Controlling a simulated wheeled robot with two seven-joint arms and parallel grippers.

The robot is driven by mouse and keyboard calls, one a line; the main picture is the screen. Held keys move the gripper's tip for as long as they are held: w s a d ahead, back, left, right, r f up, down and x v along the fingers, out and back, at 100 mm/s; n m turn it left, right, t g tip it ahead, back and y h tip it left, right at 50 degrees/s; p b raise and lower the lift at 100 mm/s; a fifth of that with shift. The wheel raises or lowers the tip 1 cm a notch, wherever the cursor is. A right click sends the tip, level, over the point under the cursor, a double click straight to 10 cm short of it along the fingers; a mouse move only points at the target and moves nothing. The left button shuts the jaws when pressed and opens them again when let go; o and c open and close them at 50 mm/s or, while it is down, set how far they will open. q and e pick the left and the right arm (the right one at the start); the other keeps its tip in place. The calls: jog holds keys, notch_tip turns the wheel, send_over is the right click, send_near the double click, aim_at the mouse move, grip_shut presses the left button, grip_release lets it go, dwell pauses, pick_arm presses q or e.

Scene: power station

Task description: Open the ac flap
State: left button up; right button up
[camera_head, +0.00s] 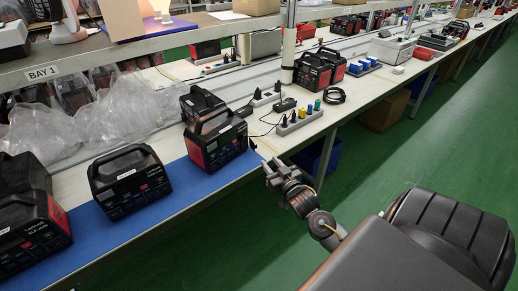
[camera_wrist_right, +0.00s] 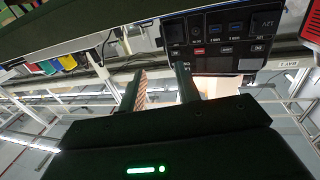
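A black and red power station (camera_head: 216,142) stands upright on the blue mat, near the table's front edge. Its front panel (camera_wrist_right: 222,40) fills the upper right of the right wrist view, with sockets, small labels and a dark lower strip. I cannot clearly tell which part is the ac flap, or whether it is open. My right gripper (camera_head: 270,171) is just right of this power station, apart from it, off the table edge. In the wrist view its two fingers (camera_wrist_right: 160,70) are spread with nothing between them. My left gripper is not in view.
More power stations (camera_head: 130,178) stand to the left on the blue mat (camera_head: 180,195). A power strip with coloured plugs (camera_head: 300,118) lies right of the near one. Clear plastic bags (camera_head: 60,130) lie behind. A shelf (camera_head: 110,52) runs above. Green floor is free at right.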

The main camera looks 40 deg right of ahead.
aim_at(256, 146)
jog(key=x, duration=0.9)
jog(key=shift+w, duration=0.35)
